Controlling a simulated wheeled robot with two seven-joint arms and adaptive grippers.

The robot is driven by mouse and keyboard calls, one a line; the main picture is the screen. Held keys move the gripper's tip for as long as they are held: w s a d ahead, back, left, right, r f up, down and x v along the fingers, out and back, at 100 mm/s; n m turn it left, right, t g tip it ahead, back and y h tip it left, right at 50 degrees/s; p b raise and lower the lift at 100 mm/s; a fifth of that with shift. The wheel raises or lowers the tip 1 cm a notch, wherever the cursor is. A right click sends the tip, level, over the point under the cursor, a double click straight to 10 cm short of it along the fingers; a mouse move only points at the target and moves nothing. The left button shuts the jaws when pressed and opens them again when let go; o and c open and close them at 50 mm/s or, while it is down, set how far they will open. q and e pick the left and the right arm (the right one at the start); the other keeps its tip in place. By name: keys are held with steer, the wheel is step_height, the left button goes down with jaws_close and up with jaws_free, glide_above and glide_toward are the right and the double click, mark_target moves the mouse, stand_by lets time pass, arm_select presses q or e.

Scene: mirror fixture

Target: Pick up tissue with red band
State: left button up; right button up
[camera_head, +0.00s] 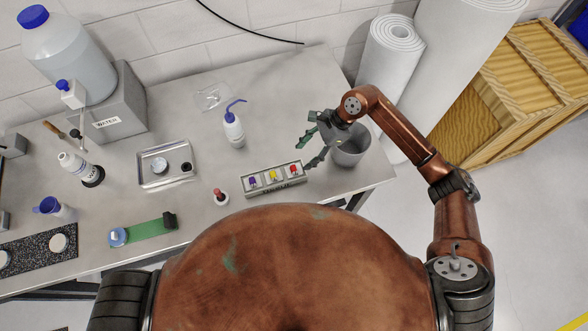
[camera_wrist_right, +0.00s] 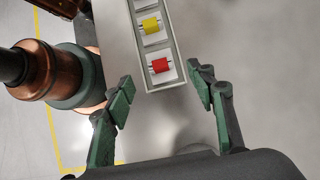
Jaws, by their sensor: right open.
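The tissue with the red band (camera_head: 293,170) sits in the right-hand compartment of a grey tray (camera_head: 275,189) near the table's front edge. It also shows in the right wrist view (camera_wrist_right: 161,66), in the tray's end compartment closest to my gripper. Tissues with a yellow band (camera_head: 272,174) and a purple band (camera_head: 252,181) lie in the other compartments. My right gripper (camera_head: 309,151) is open and empty, above and just right of the tray. In the right wrist view its fingers (camera_wrist_right: 160,90) stand wide apart, with the red-banded tissue between and beyond them. My left gripper is not in view.
A grey bin (camera_head: 349,147) stands right of the tray, close to my right gripper. A wash bottle (camera_head: 234,131) stands behind the tray and a small red-topped bottle (camera_head: 220,197) to its left. The tabletop (camera_head: 205,160) between them is clear.

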mark_target(294, 168)
steer(key=shift+s+a+f+p, duration=0.1)
steer(key=shift+a+f+p, duration=0.05)
steer(key=shift+f, duration=0.4)
steer(key=shift+s+a+f+p, duration=0.1)
steer(key=shift+f+p, duration=0.05)
steer(key=shift+f, duration=0.4)
steer(key=p+x, duration=0.1)
steer(key=x, duration=0.3)
steer(key=shift+a+p, duration=0.15)
steer(key=shift+p, duration=0.2)
steer(key=shift+a+f, duration=0.2)
steer(key=shift+f, duration=0.4)
steer(key=shift+c, duration=0.5)
steer(key=c, duration=0.7)
